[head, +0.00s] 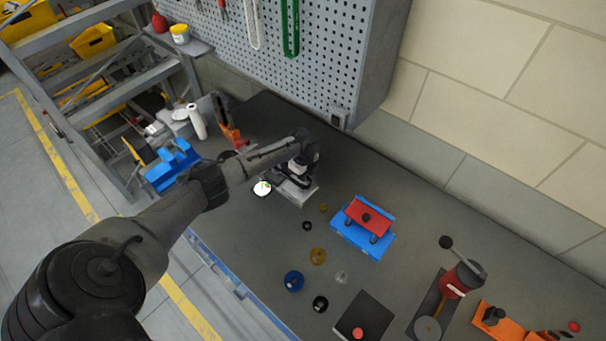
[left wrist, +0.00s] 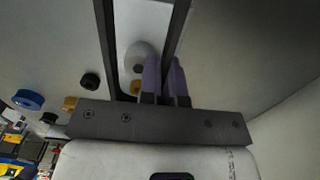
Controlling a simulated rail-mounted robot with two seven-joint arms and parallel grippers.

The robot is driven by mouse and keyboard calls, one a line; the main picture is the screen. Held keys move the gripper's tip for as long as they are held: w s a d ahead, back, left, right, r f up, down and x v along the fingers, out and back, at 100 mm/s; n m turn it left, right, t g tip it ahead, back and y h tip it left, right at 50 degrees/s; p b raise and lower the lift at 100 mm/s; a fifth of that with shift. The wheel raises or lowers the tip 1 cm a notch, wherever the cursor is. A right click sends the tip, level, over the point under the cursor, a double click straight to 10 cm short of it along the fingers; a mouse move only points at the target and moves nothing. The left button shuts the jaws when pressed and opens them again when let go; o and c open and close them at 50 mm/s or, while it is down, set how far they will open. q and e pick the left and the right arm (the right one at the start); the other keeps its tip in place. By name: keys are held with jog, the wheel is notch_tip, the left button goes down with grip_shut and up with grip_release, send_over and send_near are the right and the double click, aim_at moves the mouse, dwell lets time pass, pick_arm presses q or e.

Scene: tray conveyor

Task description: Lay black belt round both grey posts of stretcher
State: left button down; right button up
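My left arm reaches in from the left, and my left gripper (head: 298,181) is over the back part of the dark bench. In the left wrist view its two purple-tipped fingers (left wrist: 166,80) are close together. A black band (left wrist: 107,45), which looks like the belt, runs down as two strands; one strand meets the fingers and appears pinched between them. In the head view a dark loop shows by the gripper, over a grey block (head: 303,196). I cannot make out two grey posts or say whether this block is the stretcher. My right gripper is not in view.
A blue fixture with a red block (head: 365,216) stands right of the gripper. Rings, including a blue one (head: 293,281) and a black one (head: 320,304), lie nearer. A red press (head: 454,283) is at right. A pegboard (head: 345,45) with hanging belts rises behind.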

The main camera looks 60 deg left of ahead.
pick_arm(q)
jog(key=shift+f, duration=0.3)
jog(key=c, duration=1.2)
grip_release()
jog(key=shift+c, duration=0.2)
jog(key=shift+r, duration=0.1)
notch_tip(320, 180, up, 14)
jog(key=shift+d, duration=0.2)
